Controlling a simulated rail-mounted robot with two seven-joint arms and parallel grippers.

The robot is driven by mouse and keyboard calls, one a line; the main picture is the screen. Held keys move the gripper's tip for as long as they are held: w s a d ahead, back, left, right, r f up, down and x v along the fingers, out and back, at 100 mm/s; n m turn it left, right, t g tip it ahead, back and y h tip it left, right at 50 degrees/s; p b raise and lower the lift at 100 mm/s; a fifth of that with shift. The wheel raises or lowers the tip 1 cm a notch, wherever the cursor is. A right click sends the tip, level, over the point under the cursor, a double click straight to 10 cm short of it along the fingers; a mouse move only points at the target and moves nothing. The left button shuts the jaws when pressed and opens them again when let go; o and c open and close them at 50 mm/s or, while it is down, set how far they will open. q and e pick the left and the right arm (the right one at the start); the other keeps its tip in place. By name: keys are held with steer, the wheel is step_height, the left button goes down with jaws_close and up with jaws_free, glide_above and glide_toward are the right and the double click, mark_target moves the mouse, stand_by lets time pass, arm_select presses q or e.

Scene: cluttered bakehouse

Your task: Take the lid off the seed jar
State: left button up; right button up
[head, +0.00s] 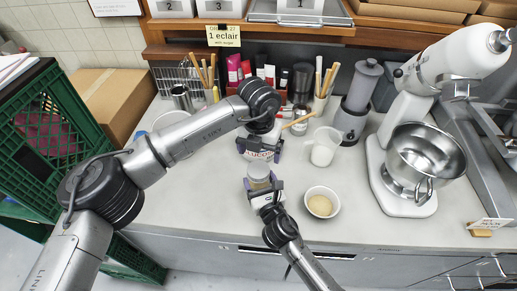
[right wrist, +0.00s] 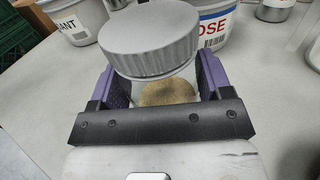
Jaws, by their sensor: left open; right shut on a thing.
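The seed jar (right wrist: 168,93) is clear with pale seeds inside and has a ribbed grey lid (right wrist: 150,45) on top. In the head view the jar (head: 259,172) stands near the front middle of the counter. My right gripper (head: 265,189) is shut around the jar body below the lid; its purple fingers (right wrist: 155,85) show on both sides in the right wrist view. My left gripper (head: 260,147) is open, behind the jar and apart from its lid, above a white tub. The left fingertips are only small in the head view.
The white tub with red lettering (right wrist: 212,28) stands just behind the jar. A small bowl of pale contents (head: 320,204) and a white jug (head: 322,148) are to the right. A mixer (head: 405,130) stands farther right. The front-left counter (head: 190,205) is clear.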

mark_target(259, 169)
arm_select(q)
steer(key=m, duration=1)
steer(key=shift+a+r, duration=0.1)
steer(key=m, duration=1.1)
steer(key=shift+a+m, duration=0.1)
steer(key=shift+m, duration=0.3)
steer(key=m, duration=0.6)
steer(key=shift+f+m, duration=0.4)
steer(key=shift+f, duration=3.65)
steer(key=shift+c, duration=0.2)
